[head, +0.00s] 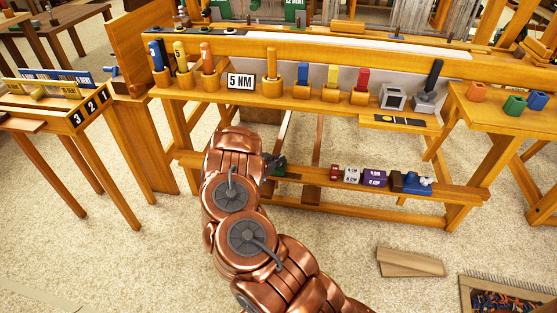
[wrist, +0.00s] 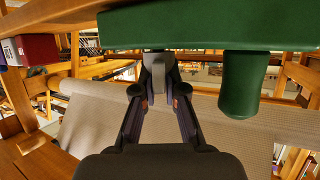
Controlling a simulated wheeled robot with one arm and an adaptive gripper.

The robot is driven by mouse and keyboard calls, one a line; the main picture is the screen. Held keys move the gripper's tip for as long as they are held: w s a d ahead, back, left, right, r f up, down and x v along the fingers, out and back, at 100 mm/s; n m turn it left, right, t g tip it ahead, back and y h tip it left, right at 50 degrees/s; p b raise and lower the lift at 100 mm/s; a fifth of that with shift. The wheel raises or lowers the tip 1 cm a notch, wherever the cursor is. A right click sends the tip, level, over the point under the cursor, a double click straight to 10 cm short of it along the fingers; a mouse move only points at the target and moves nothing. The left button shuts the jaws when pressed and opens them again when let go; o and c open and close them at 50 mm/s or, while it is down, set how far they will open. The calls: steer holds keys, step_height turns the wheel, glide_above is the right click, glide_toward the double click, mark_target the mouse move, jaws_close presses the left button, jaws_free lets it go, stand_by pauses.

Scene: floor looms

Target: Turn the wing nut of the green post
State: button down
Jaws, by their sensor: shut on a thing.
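The green post shows large across the top of the wrist view as a dark green block (wrist: 200,28), with a rounded green stub (wrist: 240,85) hanging down at its right. A small grey piece (wrist: 158,62), likely the wing nut, sits under the block. My gripper (wrist: 158,80) has its dark fingertips drawn in on this grey piece, one on each side. In the head view a dark green part (head: 279,167) shows on the low beam, just right of my copper arm. My arm hides most of the gripper there.
The low beam (head: 430,208) also bears a red piece (head: 334,172), a purple block (head: 375,177) and a blue piece (head: 416,184) to the right. Above is a shelf with coloured pegs and a "5 NM" sign (head: 241,82). A wooden wedge (head: 410,262) lies on the carpet.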

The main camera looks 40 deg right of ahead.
steer(key=c, duration=1.2)
jaws_free()
steer(key=shift+c, duration=0.2)
steer(key=v, duration=1.2)
